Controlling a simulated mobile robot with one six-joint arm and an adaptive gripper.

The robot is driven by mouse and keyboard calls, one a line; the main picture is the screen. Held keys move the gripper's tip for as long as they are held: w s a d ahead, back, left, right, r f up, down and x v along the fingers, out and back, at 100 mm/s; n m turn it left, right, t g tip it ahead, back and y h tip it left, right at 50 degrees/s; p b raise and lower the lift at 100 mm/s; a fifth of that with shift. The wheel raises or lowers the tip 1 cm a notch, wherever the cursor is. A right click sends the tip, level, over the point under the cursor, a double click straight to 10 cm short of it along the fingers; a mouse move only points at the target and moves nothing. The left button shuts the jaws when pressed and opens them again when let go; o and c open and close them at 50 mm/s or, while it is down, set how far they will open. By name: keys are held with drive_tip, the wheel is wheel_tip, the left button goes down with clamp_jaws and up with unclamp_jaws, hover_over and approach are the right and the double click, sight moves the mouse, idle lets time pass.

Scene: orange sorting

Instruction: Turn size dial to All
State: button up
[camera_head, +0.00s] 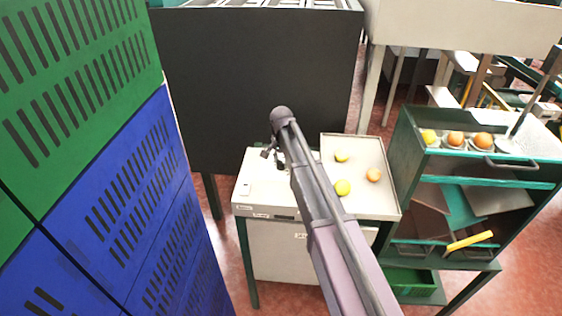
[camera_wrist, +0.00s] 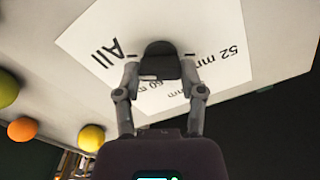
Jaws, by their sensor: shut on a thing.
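The size dial (camera_wrist: 160,48) is a dark knob on a white label card (camera_wrist: 90,45). The card reads "All" on the left, "52 mm" on the right and "60 mm" below, all upside down in the wrist view. My gripper (camera_wrist: 160,66) has one finger on each side of the knob and is shut on it. I cannot tell which mark the knob points to. In the head view my gripper (camera_head: 272,152) is over the left part of the white table (camera_head: 262,190), and my arm hides most of the dial there.
A shallow tray (camera_head: 385,207) right of my arm holds a few yellow and orange fruits (camera_head: 374,174). A green sorting rack (camera_head: 470,183) with more fruits on top stands at the right. Blue and green crates (camera_head: 130,220) rise at the left. A dark panel (camera_head: 250,80) stands behind.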

idle(0.5)
drive_tip(key=o, duration=1.1)
drive_tip(key=shift+o, duration=0.2)
